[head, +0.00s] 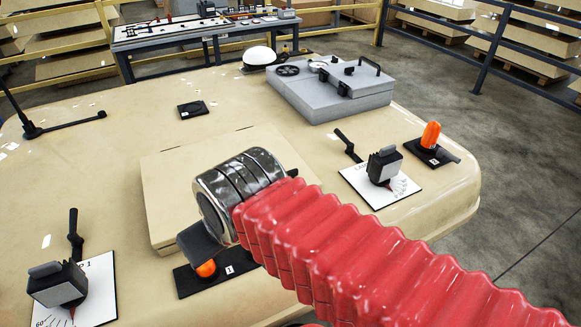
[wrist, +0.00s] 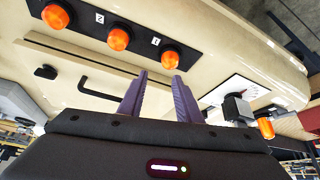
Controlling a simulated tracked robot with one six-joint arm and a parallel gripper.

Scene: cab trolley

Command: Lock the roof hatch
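A grey, box-like hatch (head: 330,95) stands at the back right of the beige surface in the head view. It carries a black round wheel, a black handle and small dark fittings on top. I cannot tell from here whether it is locked. My gripper, on the red-sleeved arm, is over the front middle of the surface, well apart from the grey hatch; its fingers are hidden in the head view. In the wrist view my gripper (wrist: 159,76) has two purple fingers spread apart with nothing between them. They point towards the beige front with a black bar handle (wrist: 105,91).
Orange lamps (wrist: 118,38) sit on a black strip in the wrist view. Lever units stand at the front left (head: 58,285) and right (head: 384,165), and an orange beacon (head: 430,135) at the right edge. A raised beige panel (head: 165,195) lies under my wrist.

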